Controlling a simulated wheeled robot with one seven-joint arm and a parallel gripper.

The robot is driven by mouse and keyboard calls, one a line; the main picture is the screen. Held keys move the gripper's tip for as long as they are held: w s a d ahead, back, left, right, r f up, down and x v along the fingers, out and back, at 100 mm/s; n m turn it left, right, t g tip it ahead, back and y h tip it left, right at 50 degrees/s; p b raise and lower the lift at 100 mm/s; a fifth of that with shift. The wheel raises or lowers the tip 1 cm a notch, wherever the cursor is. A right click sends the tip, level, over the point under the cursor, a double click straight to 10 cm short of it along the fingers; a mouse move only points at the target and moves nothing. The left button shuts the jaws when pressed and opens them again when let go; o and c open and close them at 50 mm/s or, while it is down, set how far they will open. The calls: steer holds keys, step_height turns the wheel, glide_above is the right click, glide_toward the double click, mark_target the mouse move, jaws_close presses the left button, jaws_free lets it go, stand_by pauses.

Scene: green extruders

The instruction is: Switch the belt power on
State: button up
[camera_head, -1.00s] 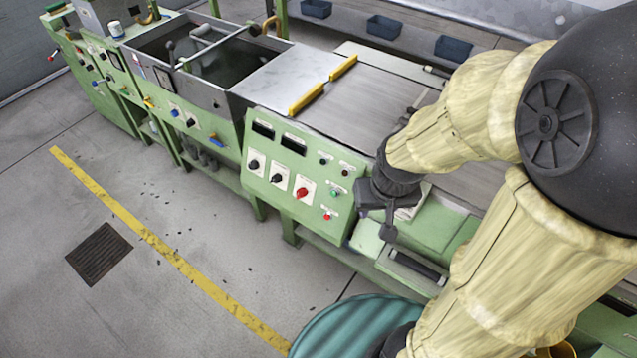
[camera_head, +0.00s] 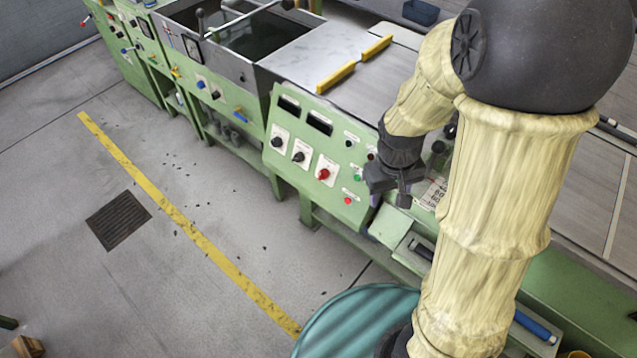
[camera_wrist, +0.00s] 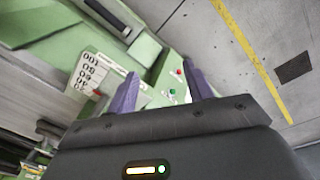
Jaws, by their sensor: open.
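The green control panel (camera_head: 315,150) stands on the front of the extruder line in the head view. It carries black rotary knobs (camera_head: 299,157), a red rotary knob (camera_head: 323,174), a green button (camera_head: 358,178) and a red button (camera_head: 348,200). I cannot read their labels. My gripper (camera_head: 390,200) is beside the panel's right edge, apart from the knobs, and empty. In the wrist view my gripper's open fingers (camera_wrist: 160,88) straddle the sight of the panel, with the green button (camera_wrist: 172,91) and a red button (camera_wrist: 179,72) between them.
A teal ribbed drum (camera_head: 345,320) stands in front, below my arm. Yellow bars (camera_head: 336,77) lie on the metal top. A scale plate (camera_head: 433,193) is right of my gripper. The floor left of the panel is mostly clear, with a yellow line (camera_head: 170,210) and a drain grate (camera_head: 118,220).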

steer(key=w+a+f+n+g+h+b, duration=0.1)
steer(key=w+a+f+n+h+b, duration=0.15)
steer(key=f, duration=0.45)
steer(key=w+a+f+n+h+b, duration=0.2)
steer(key=w+f+n+h+b, duration=0.15)
steer(key=f, duration=0.45)
steer(key=n+t+h+b, duration=0.6)
steer(key=n+t+b, duration=0.3)
steer(key=n+t, duration=0.55)
glide_toward(323, 175)
steer(key=s+a+n+g, duration=0.1)
steer(key=s+a, duration=0.5)
steer(key=a, duration=0.1)
steer(key=shift+w+a+f, duration=0.1)
steer(key=shift+w+a, duration=0.05)
steer(key=x, duration=1.7)
steer(key=shift+w+d+f, duration=0.1)
steer(key=shift+d+f, duration=0.15)
steer(key=shift+f, duration=0.05)
